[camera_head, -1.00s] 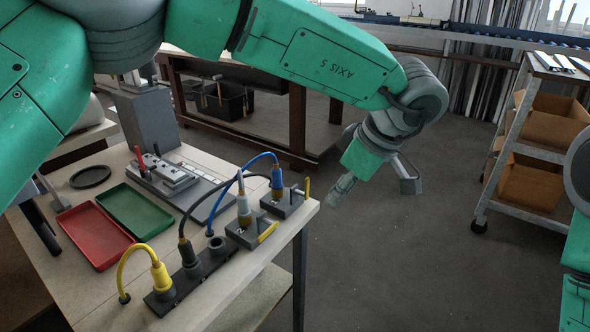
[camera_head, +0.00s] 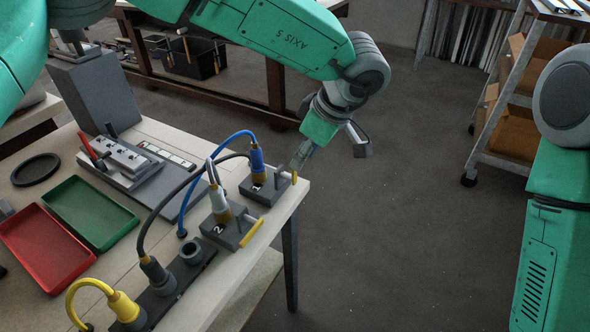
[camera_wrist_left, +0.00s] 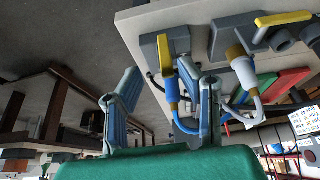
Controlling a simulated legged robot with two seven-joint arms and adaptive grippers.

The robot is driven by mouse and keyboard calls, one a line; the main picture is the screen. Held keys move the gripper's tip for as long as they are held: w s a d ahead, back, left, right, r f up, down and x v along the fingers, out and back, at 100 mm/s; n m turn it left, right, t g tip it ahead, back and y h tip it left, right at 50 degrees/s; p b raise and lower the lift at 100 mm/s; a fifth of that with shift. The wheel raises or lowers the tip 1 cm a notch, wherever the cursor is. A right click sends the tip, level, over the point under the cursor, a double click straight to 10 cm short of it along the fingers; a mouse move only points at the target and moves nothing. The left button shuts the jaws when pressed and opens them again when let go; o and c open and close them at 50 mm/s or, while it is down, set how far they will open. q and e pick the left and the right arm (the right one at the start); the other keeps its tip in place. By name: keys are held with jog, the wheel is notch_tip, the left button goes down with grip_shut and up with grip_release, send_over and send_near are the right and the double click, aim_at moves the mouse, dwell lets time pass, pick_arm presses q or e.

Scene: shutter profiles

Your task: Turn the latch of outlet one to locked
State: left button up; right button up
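Outlet one (camera_head: 262,192) is a dark box at the table's right corner, with a blue plug (camera_head: 257,160) in it. Its yellow latch handle (camera_head: 294,177) stands at the box's right side, and shows in the left wrist view (camera_wrist_left: 164,52) too. My left gripper (camera_head: 296,160) is just above and beside this latch, apart from it as far as I can see. In the left wrist view its two fingers (camera_wrist_left: 163,100) are spread with nothing between them; the latch is beyond the fingertips. My right gripper is out of view.
Outlet two (camera_head: 229,232) with a white plug and yellow latch (camera_head: 252,232) stands beside outlet one. A socket strip (camera_head: 190,268) with a yellow plug (camera_head: 124,307), a red tray (camera_head: 45,250) and a green tray (camera_head: 90,213) share the table. Blue and black cables arch above. Floor right of the table is free.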

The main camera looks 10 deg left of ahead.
aim_at(290, 176)
pick_arm(q)
jog(key=a+f, duration=0.2)
jog(key=f, duration=0.1)
jog(key=a+f, duration=0.1)
jog(key=shift+w+a+f, duration=0.35)
jog(key=shift+a+f, duration=0.05)
jog(key=shift+d+r, duration=0.1)
jog(key=shift+d, duration=0.4)
jog(key=shift+s+d, duration=0.1)
jog(key=shift+d, duration=0.2)
grip_shut()
jog(key=shift+a, duration=0.4)
jog(key=shift+a+r+t, duration=0.1)
jog(key=shift+t, duration=0.2)
